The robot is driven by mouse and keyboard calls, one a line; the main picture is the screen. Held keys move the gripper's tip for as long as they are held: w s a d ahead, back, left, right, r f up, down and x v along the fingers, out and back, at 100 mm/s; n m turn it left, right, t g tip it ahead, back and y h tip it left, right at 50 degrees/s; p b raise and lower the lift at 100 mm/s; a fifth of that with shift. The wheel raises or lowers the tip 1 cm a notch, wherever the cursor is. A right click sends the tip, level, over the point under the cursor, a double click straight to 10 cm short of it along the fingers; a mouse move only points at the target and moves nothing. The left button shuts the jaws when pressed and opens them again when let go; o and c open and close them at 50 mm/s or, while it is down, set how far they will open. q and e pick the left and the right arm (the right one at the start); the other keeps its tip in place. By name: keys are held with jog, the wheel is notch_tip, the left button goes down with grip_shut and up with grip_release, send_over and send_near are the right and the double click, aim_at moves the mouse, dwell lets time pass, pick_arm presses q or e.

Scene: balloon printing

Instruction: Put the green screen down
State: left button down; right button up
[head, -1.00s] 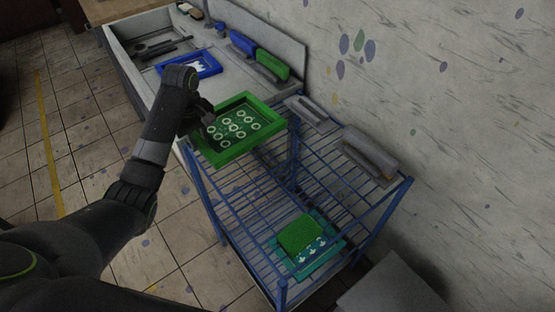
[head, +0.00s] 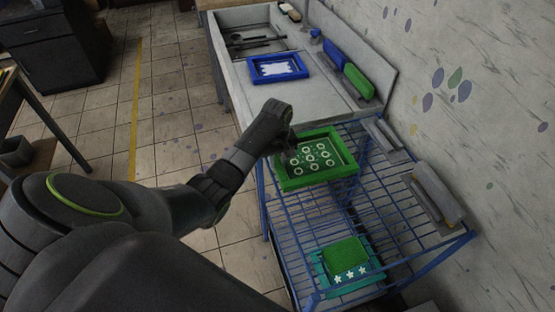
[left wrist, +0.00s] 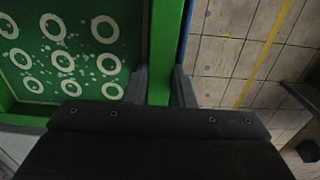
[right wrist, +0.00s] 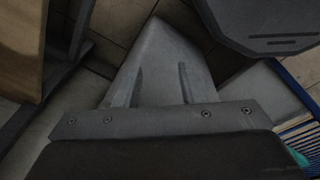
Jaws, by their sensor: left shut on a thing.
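The green screen (head: 344,170), a green frame with white rings on its mesh, is over the far end of the blue wire rack (head: 420,233). I cannot tell whether it touches the rack. My left gripper (head: 289,148) is shut on the screen's left edge. In the left wrist view the fingers (left wrist: 160,88) straddle the green frame bar (left wrist: 165,40), with the ringed mesh to the left. My right gripper (right wrist: 160,85) shows only in its wrist view, fingers apart, with a grey surface behind them and nothing clearly held.
A blue screen (head: 278,67) lies in the long grey sink-like table (head: 236,80) beyond the rack. A squeegee-like tool (head: 437,193) rests at the rack's right edge.

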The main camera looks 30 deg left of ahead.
pick_arm(q)
jog(key=shift+f, duration=0.15)
jog(key=c, duration=1.2)
grip_release()
jog(key=shift+c, duration=0.2)
notch_tip(320, 180, up, 9)
jog(key=shift+f+b, duration=0.15)
jog(key=shift+b, duration=0.6)
notch_tip(320, 180, up, 3)
jog(key=shift+r+p, duration=0.2)
jog(key=shift+p, duration=0.8)
jog(key=shift+f, duration=0.1)
